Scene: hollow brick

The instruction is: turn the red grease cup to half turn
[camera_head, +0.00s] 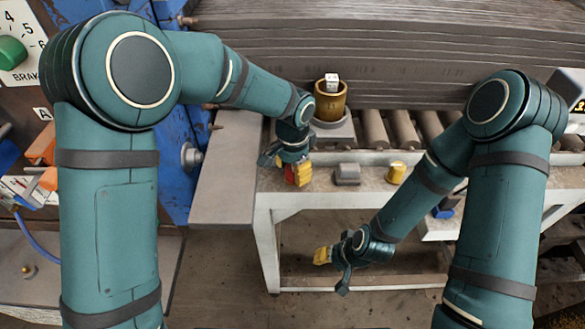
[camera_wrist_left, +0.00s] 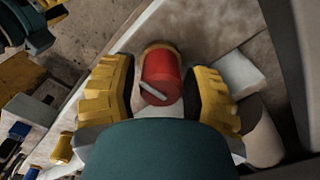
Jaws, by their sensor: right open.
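The red grease cup (camera_wrist_left: 160,72) shows in the left wrist view between the yellow fingers of my left gripper (camera_wrist_left: 160,85). A pale bar marks its face, slanting down to the right. A narrow gap shows beside the cup, so the fingers look open around it; contact on the right side is hard to judge. In the head view my left gripper (camera_head: 298,175) is at the near left end of the bench, and only a little red of the cup (camera_head: 289,174) shows beside the fingers. My right gripper (camera_head: 330,258) is open and empty, low in front of the bench.
A grey block (camera_head: 347,174) and a yellow cup (camera_head: 396,172) sit on the bench edge to the right. Behind stands a brass-coloured pot (camera_head: 331,105) holding a white marked cube (camera_head: 332,82), beside rollers (camera_head: 403,128). A blue machine (camera_head: 165,165) stands left.

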